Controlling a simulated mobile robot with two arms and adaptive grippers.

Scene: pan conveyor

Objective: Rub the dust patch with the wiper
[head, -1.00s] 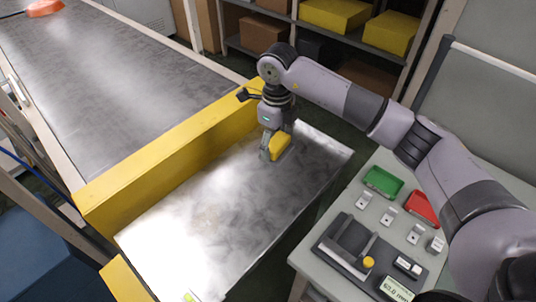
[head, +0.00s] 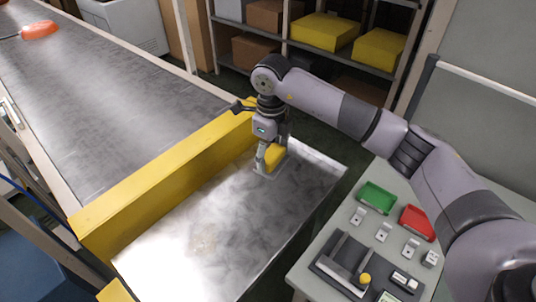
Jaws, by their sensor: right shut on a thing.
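My right gripper (head: 268,160) is shut on the yellow wiper (head: 275,156). It holds the wiper at the far part of the shiny metal plate (head: 235,215), close to the yellow guard wall. A grey pad shows under the wiper, at or just above the plate; I cannot tell if it touches. A faint tan dust patch (head: 203,242) lies on the plate nearer to me and to the left, apart from the wiper. My left gripper is not in view.
The yellow wall (head: 160,185) separates the plate from the long conveyor (head: 100,110), which bears an orange pan (head: 40,29). A side table on the right holds a green tray (head: 377,197), a red tray (head: 417,222) and small fixtures. The plate between wiper and dust is clear.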

